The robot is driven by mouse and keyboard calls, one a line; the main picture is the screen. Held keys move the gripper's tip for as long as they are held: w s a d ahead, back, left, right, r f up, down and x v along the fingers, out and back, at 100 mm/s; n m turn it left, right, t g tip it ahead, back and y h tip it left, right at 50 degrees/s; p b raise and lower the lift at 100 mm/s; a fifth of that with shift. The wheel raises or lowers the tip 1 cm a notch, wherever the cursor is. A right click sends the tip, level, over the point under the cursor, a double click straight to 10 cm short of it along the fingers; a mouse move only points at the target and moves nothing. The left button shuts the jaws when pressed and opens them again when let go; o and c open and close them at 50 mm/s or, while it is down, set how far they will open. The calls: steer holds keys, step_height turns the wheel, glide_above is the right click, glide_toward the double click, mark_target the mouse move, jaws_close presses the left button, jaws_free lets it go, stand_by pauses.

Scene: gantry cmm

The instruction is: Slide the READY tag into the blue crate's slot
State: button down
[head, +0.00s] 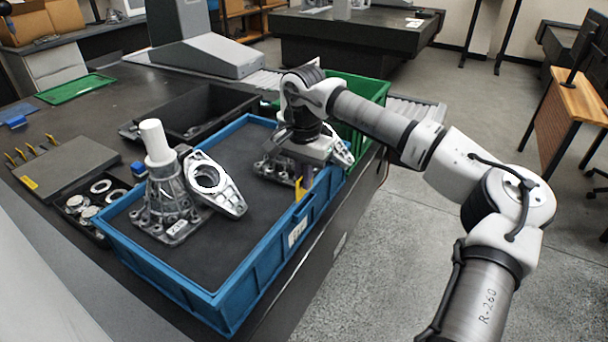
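The blue crate (262,265) stands on the dark table, with large metal castings inside. A small yellow tag (300,190), which I take for the READY tag, is upright just above the crate's right-hand rim; its lettering is too small to read. My gripper (303,180) points down over this rim and appears shut on the tag's upper part. The fingertips are small and partly hidden. A white label (297,232) is on the crate's outer right wall below the tag. The slot itself is not clearly visible, and I cannot tell whether the tag's lower edge touches it.
A casting with a white cylinder (155,142) rises at the crate's left; another casting (277,168) lies close behind my gripper. A green crate (362,88) stands behind my wrist. A black tray (195,112) is beyond the blue crate.

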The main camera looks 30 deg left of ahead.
mark_target(303, 195)
steer(key=shift+f, duration=0.5)
steer(key=shift+f+b, duration=0.65)
steer(key=shift+f, duration=0.2)
stand_by(1.3)
steer(key=shift+f, duration=0.45)
steer(key=shift+f+b, duration=0.25)
steer(key=shift+b, duration=0.15)
steer(key=shift+f, duration=0.35)
stand_by(0.4)
steer(key=c, duration=1.3)
jaws_free()
